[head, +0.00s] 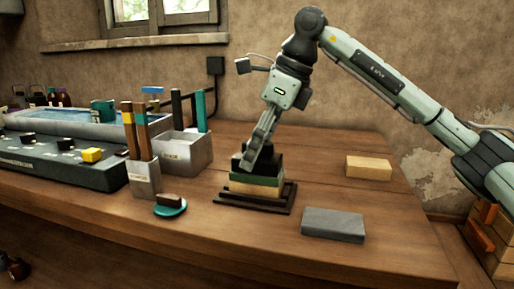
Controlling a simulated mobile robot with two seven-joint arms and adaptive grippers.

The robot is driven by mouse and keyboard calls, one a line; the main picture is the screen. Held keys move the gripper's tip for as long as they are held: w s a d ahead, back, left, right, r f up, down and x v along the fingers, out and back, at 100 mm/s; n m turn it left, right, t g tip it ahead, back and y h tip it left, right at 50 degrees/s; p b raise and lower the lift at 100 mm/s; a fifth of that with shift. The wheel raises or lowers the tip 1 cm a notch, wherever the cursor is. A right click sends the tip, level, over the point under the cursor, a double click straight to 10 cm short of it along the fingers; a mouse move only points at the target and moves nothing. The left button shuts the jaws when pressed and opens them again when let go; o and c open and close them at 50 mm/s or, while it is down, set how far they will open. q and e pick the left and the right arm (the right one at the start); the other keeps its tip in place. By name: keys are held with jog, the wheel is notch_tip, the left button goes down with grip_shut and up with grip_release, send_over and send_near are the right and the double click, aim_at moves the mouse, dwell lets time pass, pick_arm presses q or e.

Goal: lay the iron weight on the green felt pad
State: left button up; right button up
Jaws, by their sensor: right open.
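A dark block that looks like the iron weight (264,165) is on top of the green felt pad (253,179), which lies on a pale wooden block over a stepped black base (245,202). My right gripper (258,153) reaches down over the weight from above with its jaws open. The fingers cover part of the weight, and I cannot tell whether they touch it. My left gripper is not in view.
A grey slab (333,224) lies front right of the base, and a pale wooden block (368,168) lies behind right. Left are a teal dish (170,208), a tool holder (144,178) and a grey bin (186,152). Bare tabletop lies at the front.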

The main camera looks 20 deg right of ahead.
jog(key=v, duration=1.2)
